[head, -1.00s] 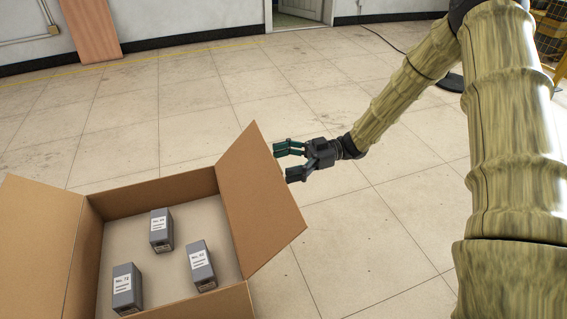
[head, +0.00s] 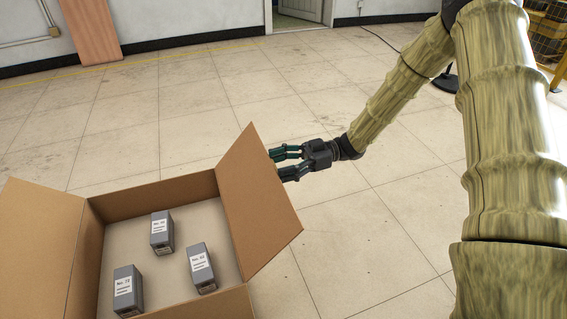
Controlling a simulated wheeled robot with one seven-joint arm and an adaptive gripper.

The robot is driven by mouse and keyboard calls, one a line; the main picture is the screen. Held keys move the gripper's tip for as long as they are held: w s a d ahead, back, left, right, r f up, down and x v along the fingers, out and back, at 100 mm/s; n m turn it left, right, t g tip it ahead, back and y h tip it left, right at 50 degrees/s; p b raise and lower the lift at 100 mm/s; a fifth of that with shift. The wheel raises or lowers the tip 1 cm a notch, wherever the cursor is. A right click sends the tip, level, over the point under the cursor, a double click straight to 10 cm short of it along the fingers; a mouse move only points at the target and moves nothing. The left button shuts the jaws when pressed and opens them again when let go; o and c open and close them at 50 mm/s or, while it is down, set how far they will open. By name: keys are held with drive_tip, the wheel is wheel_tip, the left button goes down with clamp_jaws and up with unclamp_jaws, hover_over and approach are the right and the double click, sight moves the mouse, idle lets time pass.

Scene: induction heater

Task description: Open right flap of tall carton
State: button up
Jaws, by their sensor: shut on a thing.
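The tall carton (head: 150,194) stands open at the lower left of the head view. Its right flap (head: 255,195) is raised and leans outward to the right. My gripper (head: 274,164) is at the flap's outer edge, reaching in from the right. It is shut on the right flap; the fingertips are partly hidden at the edge. The left flap (head: 38,245) is folded outward. The carton's front part is cut off by the picture's lower edge.
Inside the carton stand three grey labelled boxes (head: 162,232), (head: 201,268), (head: 127,291). The tiled floor (head: 370,240) right of the carton is clear. A wooden board (head: 90,28) leans on the back wall. Yellow-framed equipment (head: 552,35) stands at the far right.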

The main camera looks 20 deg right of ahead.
sight(273, 164)
drive_tip(key=shift+a+r+h+p, duration=0.8)
drive_tip(key=shift+a+r+p, duration=0.55)
drive_tip(key=shift+p, duration=0.7)
drive_tip(key=shift+s+a+r+h+p, duration=0.1)
drive_tip(key=shift+a+r+h+p, duration=0.2)
drive_tip(key=shift+a+r+p, duration=0.35)
drive_tip(key=shift+a+h+p, duration=0.3)
drive_tip(key=shift+p, duration=0.4)
drive_tip(key=shift+f, duration=0.1)
drive_tip(key=o, duration=1.5)
drive_tip(key=shift+c, duration=0.2)
drive_tip(key=v, duration=1.2)
drive_tip(key=shift+d, duration=0.1)
